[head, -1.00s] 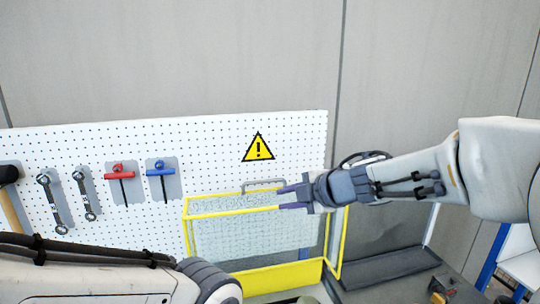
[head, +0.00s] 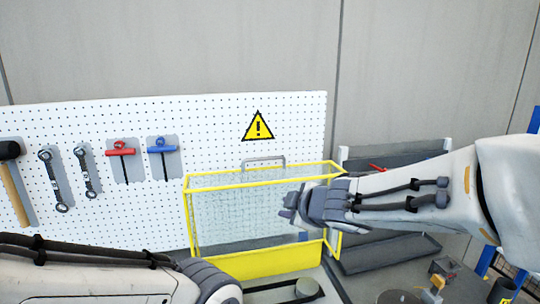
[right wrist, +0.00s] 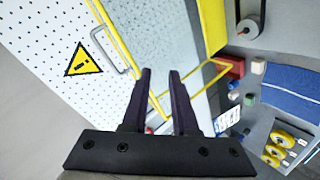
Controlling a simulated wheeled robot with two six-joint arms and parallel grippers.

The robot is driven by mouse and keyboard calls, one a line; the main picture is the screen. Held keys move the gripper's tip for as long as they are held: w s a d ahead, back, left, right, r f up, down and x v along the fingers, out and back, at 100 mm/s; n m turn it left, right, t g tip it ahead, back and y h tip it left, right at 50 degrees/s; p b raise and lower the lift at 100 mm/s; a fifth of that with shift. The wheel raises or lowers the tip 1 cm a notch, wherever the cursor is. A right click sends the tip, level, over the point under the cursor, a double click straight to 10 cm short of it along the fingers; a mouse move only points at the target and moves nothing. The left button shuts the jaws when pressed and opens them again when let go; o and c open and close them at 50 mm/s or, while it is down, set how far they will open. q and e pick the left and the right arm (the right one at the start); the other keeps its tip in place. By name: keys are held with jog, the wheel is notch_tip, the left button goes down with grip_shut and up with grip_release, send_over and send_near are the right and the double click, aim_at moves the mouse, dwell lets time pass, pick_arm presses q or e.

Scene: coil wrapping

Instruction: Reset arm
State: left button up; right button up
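My right gripper (head: 288,208) is in front of the yellow-framed clear guard (head: 262,180), at its right part. In the right wrist view its two dark fingers (right wrist: 160,75) stand apart with nothing between them, so it is open and empty. My left arm crosses the lower left of the head view, and its gripper is outside the picture.
A white pegboard (head: 100,220) with hanging tools and a warning sign (head: 258,127) stands behind. The guard has a grey handle (head: 263,162). A grey tray (head: 385,253) lies at right. In the wrist view several yellow rolls (right wrist: 283,137) lie at lower right.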

jog(key=s+d+f+m+g+h+b, duration=0.1)
jog(key=s+f+m+g+h+b, duration=0.2)
jog(key=s+f, duration=0.55)
jog(key=s+d+f+m+g+b, duration=0.15)
jog(key=s+f+m+b, duration=0.35)
jog(key=f, duration=0.6)
jog(key=s+f+g+b, duration=0.1)
jog(key=s+f+g, duration=0.2)
jog(key=s, duration=0.5)
jog(key=s+a+f+g+b, duration=0.1)
jog(key=s+f+g+b, duration=0.1)
jog(key=s, duration=0.6)
notch_tip(320, 180, down, 3)
jog(key=shift+a+r+m+g+b, duration=0.15)
jog(key=shift+a+m+g+b, duration=0.2)
jog(key=shift+g, duration=0.4)
jog(key=shift+s, duration=0.1)
